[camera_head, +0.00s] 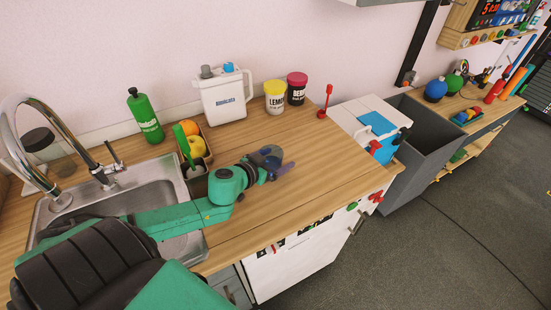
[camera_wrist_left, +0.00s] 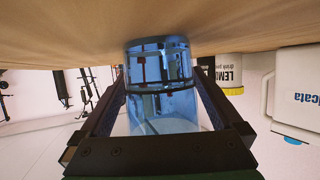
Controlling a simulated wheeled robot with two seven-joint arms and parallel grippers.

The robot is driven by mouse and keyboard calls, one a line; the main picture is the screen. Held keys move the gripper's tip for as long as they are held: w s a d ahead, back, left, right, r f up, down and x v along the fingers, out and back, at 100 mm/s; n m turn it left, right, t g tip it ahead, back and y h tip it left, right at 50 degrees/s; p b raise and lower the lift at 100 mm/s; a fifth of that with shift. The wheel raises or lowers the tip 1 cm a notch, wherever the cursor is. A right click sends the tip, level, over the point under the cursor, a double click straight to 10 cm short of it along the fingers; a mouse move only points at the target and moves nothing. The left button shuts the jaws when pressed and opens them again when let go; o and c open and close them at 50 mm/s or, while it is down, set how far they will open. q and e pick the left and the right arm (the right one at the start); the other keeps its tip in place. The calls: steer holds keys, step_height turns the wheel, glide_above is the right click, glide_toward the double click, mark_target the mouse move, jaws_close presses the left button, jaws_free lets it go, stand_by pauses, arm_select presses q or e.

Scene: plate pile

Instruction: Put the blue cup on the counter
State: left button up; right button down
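The blue cup (camera_wrist_left: 160,65) is see-through and shows large in the left wrist view, between the two fingers of my left gripper (camera_wrist_left: 160,90). The fingers lie close along both its sides, and the gripper looks shut on it. In the head view my left gripper (camera_head: 276,163) is low over the wooden counter (camera_head: 325,160), right of the sink; the cup there is small and partly hidden by the fingers. The cup is at or very near the counter surface; I cannot tell whether it touches. My right gripper is not in view.
A sink (camera_head: 185,245) with a tap lies left. A green bottle (camera_head: 145,117), fruit box (camera_head: 193,140), white jug (camera_head: 225,95), yellow-lidded jar (camera_head: 275,98) and red-lidded jar (camera_head: 297,88) stand at the back. A red upright tool (camera_head: 325,103) stands right. The counter's middle right is clear.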

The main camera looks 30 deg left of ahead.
arm_select(q)
steer(key=shift+r, duration=0.2)
steer(key=shift+s+f, duration=0.1)
steer(key=shift+s, duration=0.1)
steer(key=p+v, duration=0.1)
steer(key=v, duration=1)
steer(key=shift+s+a+r, duration=0.15)
steer(key=shift+s+r, duration=0.15)
steer(key=shift+w, duration=0.1)
